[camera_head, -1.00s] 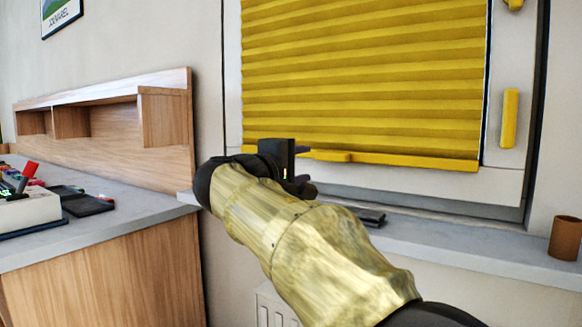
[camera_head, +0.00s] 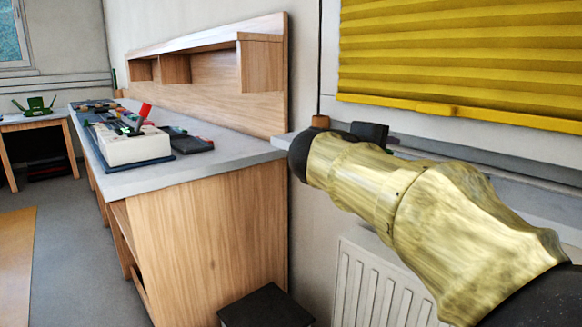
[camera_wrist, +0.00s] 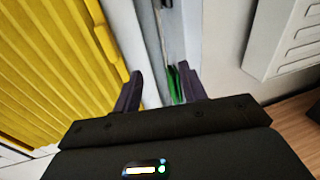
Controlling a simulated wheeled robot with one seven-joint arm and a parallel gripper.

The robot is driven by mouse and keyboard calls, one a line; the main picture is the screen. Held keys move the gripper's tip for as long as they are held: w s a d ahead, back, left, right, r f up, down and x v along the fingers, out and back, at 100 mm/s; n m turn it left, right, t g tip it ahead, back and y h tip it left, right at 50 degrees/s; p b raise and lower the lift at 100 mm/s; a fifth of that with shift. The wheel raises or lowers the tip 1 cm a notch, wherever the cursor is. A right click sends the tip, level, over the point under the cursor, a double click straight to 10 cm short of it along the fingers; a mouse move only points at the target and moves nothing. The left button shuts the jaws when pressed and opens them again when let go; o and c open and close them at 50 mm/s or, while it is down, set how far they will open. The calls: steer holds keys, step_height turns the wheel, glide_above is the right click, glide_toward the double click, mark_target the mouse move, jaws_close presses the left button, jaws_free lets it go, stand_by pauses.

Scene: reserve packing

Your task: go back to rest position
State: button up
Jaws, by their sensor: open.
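My arm reaches up from the lower right in the head view, with its dark end beside the window sill. In the head view the fingers are mostly hidden behind my arm.
A wooden workbench (camera_head: 215,225) with a grey top stands on the left, holding a white box (camera_head: 130,148) and several tools. A yellow blind (camera_head: 450,55) covers the window. A radiator (camera_head: 380,285) is under the sill. A black box (camera_head: 265,305) sits low beside the bench. Floor is clear at left.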

steer(key=s+a+f+g+y+p, duration=0.1)
steer(key=s+f+g+y, duration=0.15)
steer(key=f, duration=0.75)
steer(key=s+f+g+y, duration=0.2)
steer(key=f+y, duration=0.1)
steer(key=f, duration=0.7)
steer(key=s+a+f+m+g+y+p, duration=0.35)
steer(key=s+f+m+y, duration=0.4)
steer(key=s+f, duration=0.8)
step_height(320, 180, up, 36)
steer(key=w+m+h+p, duration=0.1)
steer(key=p, duration=3.6)
steer(key=shift+w+a+r, duration=0.2)
steer(key=shift+w+a, duration=0.05)
steer(key=shift+a, duration=0.05)
